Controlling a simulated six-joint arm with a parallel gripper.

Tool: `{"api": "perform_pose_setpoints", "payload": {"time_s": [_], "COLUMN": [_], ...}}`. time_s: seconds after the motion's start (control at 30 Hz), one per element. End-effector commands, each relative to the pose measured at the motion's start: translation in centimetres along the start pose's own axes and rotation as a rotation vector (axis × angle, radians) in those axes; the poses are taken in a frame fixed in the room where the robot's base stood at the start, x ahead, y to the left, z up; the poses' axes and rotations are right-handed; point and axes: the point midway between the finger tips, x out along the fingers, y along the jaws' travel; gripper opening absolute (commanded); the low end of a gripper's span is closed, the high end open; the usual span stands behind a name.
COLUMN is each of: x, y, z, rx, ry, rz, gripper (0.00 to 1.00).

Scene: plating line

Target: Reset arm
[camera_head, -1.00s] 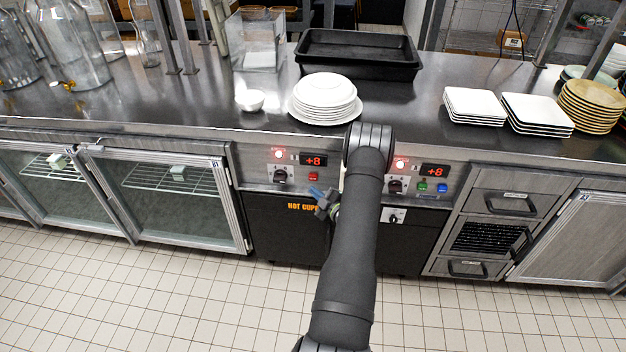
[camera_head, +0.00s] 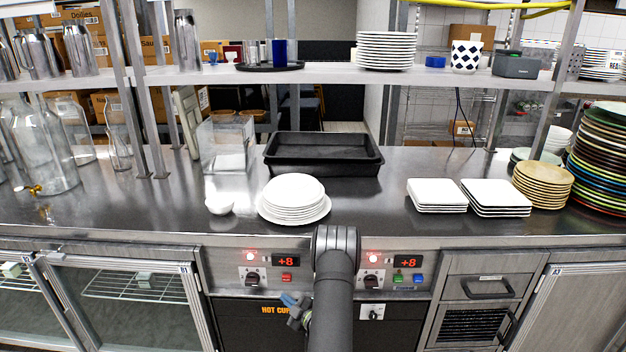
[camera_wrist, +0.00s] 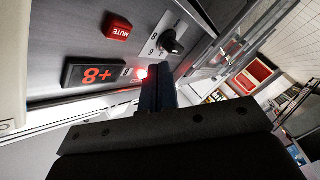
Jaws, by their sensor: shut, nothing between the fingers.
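My gripper (camera_head: 290,300) is low in front of the counter in the head view, beside my dark arm and just below the left control panel. Its small blue fingertips show to the left of the arm. In the wrist view my gripper (camera_wrist: 158,92) points at the panel with its dark fingers together and nothing between them. The panel's red "+8" display (camera_wrist: 95,74), a red MUTE button (camera_wrist: 118,28) and a black knob (camera_wrist: 172,42) are close by there.
A shelf (camera_head: 330,75) spans above. Glass-door fridges (camera_head: 130,300) are at lower left.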

Motion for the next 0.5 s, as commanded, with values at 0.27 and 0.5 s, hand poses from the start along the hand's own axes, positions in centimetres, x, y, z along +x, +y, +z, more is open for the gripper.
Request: {"api": "perform_pose_setpoints", "payload": {"time_s": [0.27,0.5], "x": [-2.5,-2.8], "y": [-1.8,-1.8], "z": [-1.8,-1.9], "rx": [0.001,-0.014], "ry": [0.000,-0.006], "rz": [0.001,0.006], "gripper": [0.00,0.00]}}
